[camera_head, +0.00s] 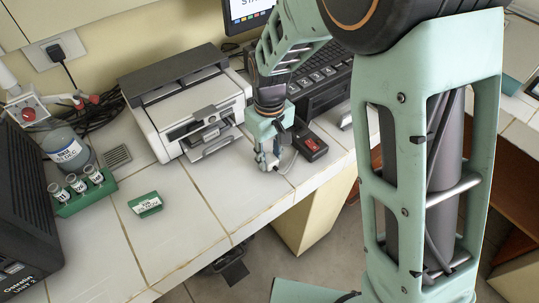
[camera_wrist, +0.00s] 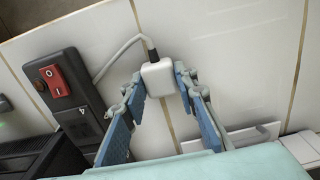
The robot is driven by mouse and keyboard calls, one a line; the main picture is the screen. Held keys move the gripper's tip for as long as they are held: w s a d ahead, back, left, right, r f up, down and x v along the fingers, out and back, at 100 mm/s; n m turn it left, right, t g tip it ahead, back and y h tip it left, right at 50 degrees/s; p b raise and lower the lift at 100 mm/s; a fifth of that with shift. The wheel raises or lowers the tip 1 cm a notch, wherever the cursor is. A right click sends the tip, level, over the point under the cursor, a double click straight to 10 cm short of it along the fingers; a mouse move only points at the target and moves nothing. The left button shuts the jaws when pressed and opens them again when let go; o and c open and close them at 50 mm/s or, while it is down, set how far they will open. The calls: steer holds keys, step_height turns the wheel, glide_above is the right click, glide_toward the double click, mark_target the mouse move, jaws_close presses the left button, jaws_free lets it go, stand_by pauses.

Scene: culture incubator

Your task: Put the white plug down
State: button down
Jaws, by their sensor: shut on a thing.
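The white plug (camera_wrist: 158,78) is a small white block with a grey cable running from its back, in the wrist view. My gripper (camera_wrist: 160,84) is shut on it, with one blue-padded finger on each side. In the head view my gripper (camera_head: 267,160) points down over the front part of the white tiled counter (camera_head: 190,225), right of the printer. The plug is mostly hidden by the fingers there, and I cannot tell whether it touches the tiles.
A black power strip with a red switch (camera_head: 312,145) lies just right of my gripper; its switch (camera_wrist: 54,79) shows in the wrist view. The printer (camera_head: 188,105) stands left. A green vial rack (camera_head: 88,195) and a green box (camera_head: 145,204) stand farther left. Bare tiles lie between.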

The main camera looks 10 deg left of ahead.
mark_target(269, 158)
steer(key=shift+f, duration=0.25)
steer(key=c, duration=1.5)
jaws_free()
steer(key=shift+c, duration=0.2)
steer(key=shift+r, duration=0.1)
step_height(269, 158, up, 13)
steer(key=p, duration=0.1)
